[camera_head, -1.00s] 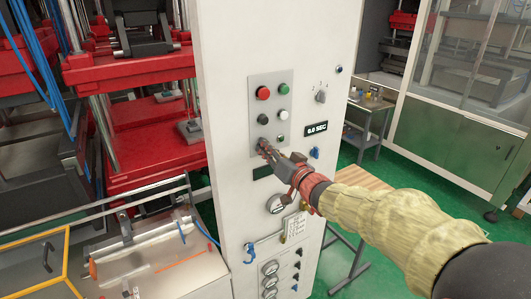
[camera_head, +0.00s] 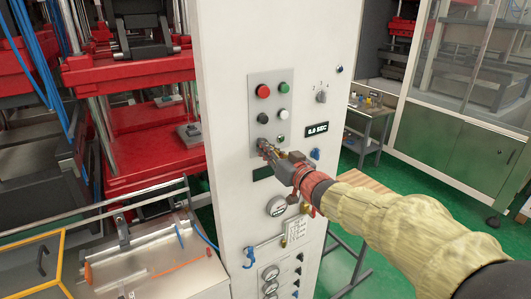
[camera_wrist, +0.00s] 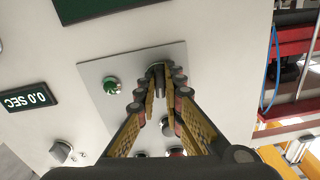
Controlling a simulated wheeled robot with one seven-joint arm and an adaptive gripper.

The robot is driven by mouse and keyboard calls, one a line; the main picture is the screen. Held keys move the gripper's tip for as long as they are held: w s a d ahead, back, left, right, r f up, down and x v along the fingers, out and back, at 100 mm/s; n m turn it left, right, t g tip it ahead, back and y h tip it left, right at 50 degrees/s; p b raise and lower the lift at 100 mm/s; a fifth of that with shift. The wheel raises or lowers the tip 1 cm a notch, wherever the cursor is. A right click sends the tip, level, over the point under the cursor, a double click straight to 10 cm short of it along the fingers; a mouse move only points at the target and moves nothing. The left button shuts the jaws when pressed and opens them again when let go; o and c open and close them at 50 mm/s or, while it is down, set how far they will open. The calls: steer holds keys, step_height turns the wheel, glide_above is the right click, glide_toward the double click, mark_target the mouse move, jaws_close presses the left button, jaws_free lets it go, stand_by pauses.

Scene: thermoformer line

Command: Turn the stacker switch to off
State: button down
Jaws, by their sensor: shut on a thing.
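The stacker switch (camera_wrist: 157,80) is a small dark knob at the lower left of a grey button plate (camera_head: 256,85) on a white cabinet. My gripper (camera_wrist: 161,78) reaches it from the front, with its fingertips closed on either side of the knob in the wrist view. In the head view my gripper (camera_head: 266,148) is at the plate's bottom edge, and the fingers partly hide the knob. The knob's pointer and any off marking cannot be made out.
A small green light (camera_wrist: 111,85) sits beside the switch. Above are a red button (camera_head: 263,91), a green button (camera_head: 284,87), a black button (camera_head: 262,117) and a white button (camera_head: 284,114). A rotary selector (camera_head: 321,97) and a timer display (camera_head: 317,129) are to the right.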

steer(key=shift+f+n, duration=0.15)
steer(key=shift+n, duration=0.15)
steer(key=shift+b, duration=0.45)
steer(key=c, duration=2)
jaws_free()
steer(key=shift+n, duration=0.3)
steer(key=shift+o, duration=0.8)
steer(key=shift+s+d, duration=0.1)
